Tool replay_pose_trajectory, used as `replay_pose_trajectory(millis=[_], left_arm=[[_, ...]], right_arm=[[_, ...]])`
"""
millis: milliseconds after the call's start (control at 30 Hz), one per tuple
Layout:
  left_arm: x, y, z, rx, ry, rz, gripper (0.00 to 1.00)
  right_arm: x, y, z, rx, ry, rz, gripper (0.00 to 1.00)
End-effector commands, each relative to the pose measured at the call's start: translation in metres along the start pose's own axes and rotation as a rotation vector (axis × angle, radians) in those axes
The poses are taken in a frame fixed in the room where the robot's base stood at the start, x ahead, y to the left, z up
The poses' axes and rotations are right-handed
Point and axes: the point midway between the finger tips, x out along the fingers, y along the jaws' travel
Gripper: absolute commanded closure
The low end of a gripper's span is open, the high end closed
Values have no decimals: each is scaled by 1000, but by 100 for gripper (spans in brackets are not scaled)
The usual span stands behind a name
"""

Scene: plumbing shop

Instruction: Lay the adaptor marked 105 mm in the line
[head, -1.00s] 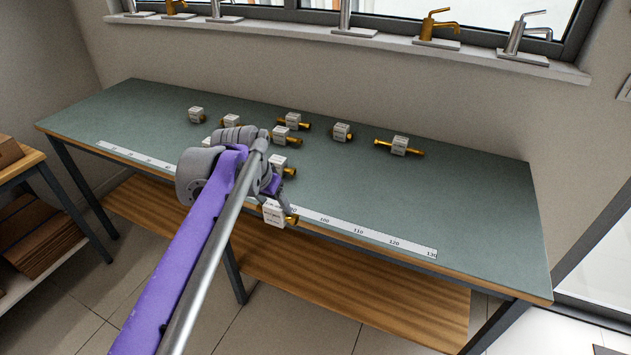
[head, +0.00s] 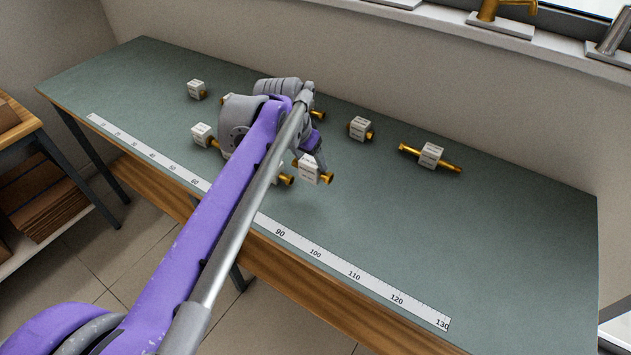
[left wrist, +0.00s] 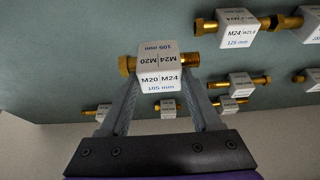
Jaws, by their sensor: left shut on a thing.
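The adaptor marked 105 mm (left wrist: 160,78) is a white block lettered M20 and M24 with brass ends. My left gripper (left wrist: 160,92) is shut on it in the left wrist view. In the head view the held adaptor (head: 308,169) appears over the bench, behind the printed scale, with my left gripper (head: 316,156) at it; its height is hard to judge. Another adaptor, marked 125 mm (left wrist: 237,29), lies at the top of the left wrist view. My left arm hides some adaptors in the head view. My right gripper is not in view.
The green bench (head: 500,235) carries a scale strip (head: 352,275) along its front edge. Adaptors stand at left (head: 196,89), (head: 202,133), and behind right (head: 360,128); a longer one (head: 431,155) lies farther right. The bench's right part is clear.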

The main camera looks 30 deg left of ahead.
Motion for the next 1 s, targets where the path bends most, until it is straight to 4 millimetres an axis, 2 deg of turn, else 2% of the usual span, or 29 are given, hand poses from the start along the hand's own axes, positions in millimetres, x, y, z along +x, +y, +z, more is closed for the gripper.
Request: replay_pose_trajectory(millis=[100, 367, 533, 900, 933, 1000], left_arm=[[22, 0, 9, 0, 0, 0, 98], [42, 0, 17, 0, 0, 0, 98], [65, 0, 27, 0, 0, 0, 98], [70, 0, 29, 0, 0, 0, 98], [71, 0, 29, 0, 0, 0, 34], [70, 0, 29, 0, 0, 0, 21]], right_arm=[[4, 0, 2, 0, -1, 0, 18], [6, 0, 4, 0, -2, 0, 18], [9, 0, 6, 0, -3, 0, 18], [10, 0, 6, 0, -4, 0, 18], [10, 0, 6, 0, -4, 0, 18], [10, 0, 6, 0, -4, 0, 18]])
